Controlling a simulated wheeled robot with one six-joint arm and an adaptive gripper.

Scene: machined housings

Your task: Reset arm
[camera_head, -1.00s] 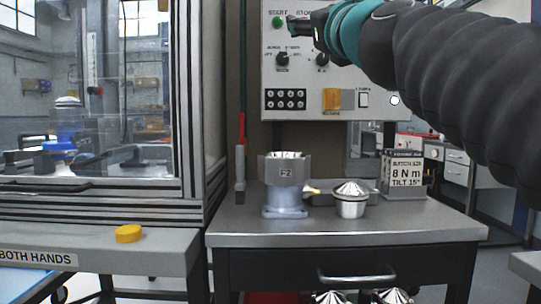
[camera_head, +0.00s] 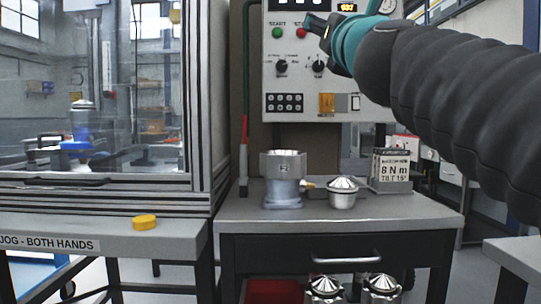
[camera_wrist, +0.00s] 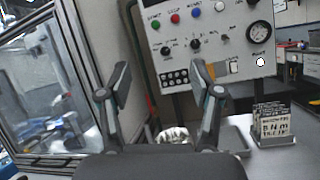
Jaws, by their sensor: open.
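My arm reaches in from the right of the head view, and my gripper (camera_head: 318,28) is up in front of the control panel (camera_head: 318,75). In the wrist view my gripper (camera_wrist: 160,88) has its two fingers spread apart, with nothing between them. It is well above the workbench (camera_head: 400,212). A housing fixture (camera_head: 283,180) stands upright on the bench. A silver cone-topped part (camera_head: 342,192) sits just right of it. Neither is touched by my gripper.
A glazed machine enclosure (camera_head: 120,90) stands at left, with a yellow button (camera_head: 144,222) on the ledge before it. A torque sign (camera_head: 391,170) stands at the bench's right. More cone-topped parts (camera_head: 325,289) lie below the drawer (camera_head: 330,250). Free bench room lies at the front.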

